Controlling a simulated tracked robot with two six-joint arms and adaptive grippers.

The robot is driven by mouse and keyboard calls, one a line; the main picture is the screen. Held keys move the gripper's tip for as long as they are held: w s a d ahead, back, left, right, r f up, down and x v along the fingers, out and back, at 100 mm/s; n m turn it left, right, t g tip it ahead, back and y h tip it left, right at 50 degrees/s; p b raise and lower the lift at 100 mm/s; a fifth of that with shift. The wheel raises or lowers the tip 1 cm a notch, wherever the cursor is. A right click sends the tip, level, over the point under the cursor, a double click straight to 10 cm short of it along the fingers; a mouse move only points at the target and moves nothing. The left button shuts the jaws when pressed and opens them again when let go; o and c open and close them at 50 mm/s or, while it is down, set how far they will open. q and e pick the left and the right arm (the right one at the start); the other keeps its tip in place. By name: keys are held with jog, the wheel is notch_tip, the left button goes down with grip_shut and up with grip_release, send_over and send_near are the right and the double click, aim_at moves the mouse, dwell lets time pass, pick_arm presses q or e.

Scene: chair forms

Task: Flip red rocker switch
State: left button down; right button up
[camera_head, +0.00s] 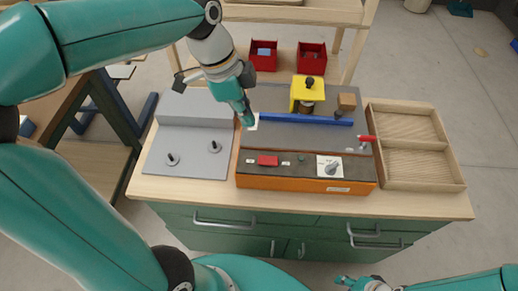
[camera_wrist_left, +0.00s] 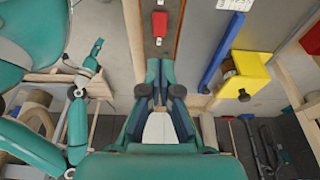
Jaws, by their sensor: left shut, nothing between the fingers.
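The red rocker switch (camera_head: 268,160) sits on the dark top of an orange-edged control panel (camera_head: 305,184), left of a white plate with a grey rotary knob (camera_head: 333,167). In the left wrist view the red switch (camera_wrist_left: 160,24) shows near the top, beyond the fingertips. My left gripper (camera_head: 247,121) is shut and empty, above the back left part of the panel, apart from the switch. Its fingers also show in the left wrist view (camera_wrist_left: 160,68). My right gripper (camera_head: 358,282) is partly visible at the bottom edge; its jaws are too small to read.
A blue bar (camera_head: 305,119) and yellow block (camera_head: 308,92) stand behind the switch. A red-handled lever (camera_head: 367,138) is at right, beside a wooden tray (camera_head: 418,185). A grey plate with pegs (camera_head: 190,152) lies left. Red bins (camera_head: 263,56) are on the back shelf.

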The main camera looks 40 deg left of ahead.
aim_at(262, 159)
pick_arm(q)
jog(key=x, duration=1.2)
jog(key=shift+s+a+f, duration=0.25)
jog(key=shift+a+f, duration=0.05)
jog(key=shift+f, duration=0.1)
jog(key=shift+f+p, duration=0.3)
jog(key=shift+f, duration=0.4)
